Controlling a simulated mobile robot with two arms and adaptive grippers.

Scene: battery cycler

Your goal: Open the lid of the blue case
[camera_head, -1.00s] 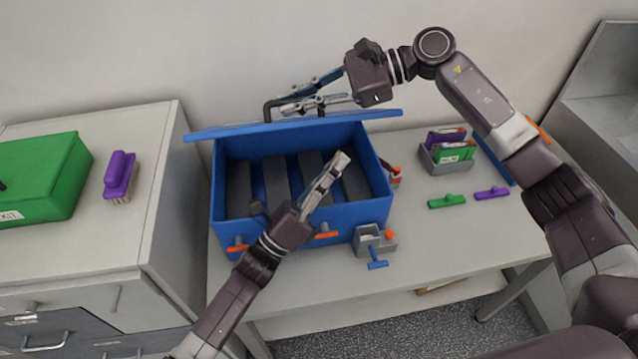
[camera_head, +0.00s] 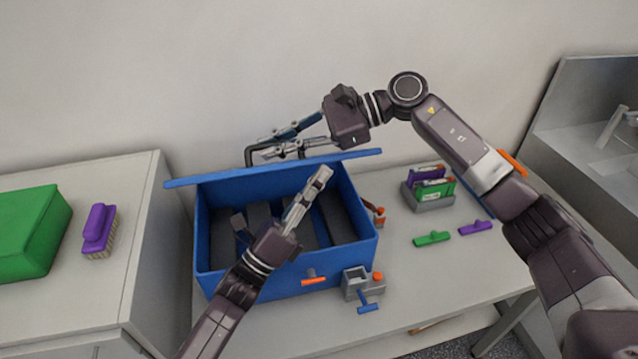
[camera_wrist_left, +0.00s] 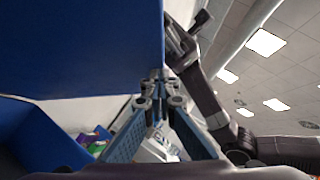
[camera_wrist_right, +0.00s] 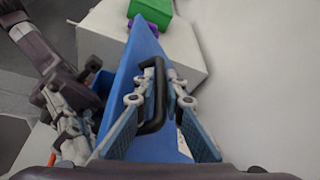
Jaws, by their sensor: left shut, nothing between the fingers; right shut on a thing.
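The blue case (camera_head: 300,285) stands on the table with its lid (camera_head: 220,179) raised; the lid shows nearly edge-on along the case's back. Long dark blocks lie inside. My right gripper (camera_head: 264,146) is at the lid's far side, shut on the black lid handle (camera_wrist_right: 157,105). My left gripper (camera_head: 324,174) reaches over the open case from the front, shut and empty. In the left wrist view its fingertips (camera_wrist_left: 157,86) are close to the edge of a large blue panel (camera_wrist_left: 90,45), apparently the lid; contact is unclear. An orange latch (camera_head: 313,281) is on the case's front.
A small grey clamp-like device (camera_head: 362,284) stands by the case's front right. A grey holder (camera_head: 430,200) with purple and green packs, a green clip (camera_head: 432,238) and a purple clip (camera_head: 475,228) lie right. A cabinet (camera_head: 115,270) with a green box (camera_head: 30,235) and purple brush (camera_head: 99,228) borders the left.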

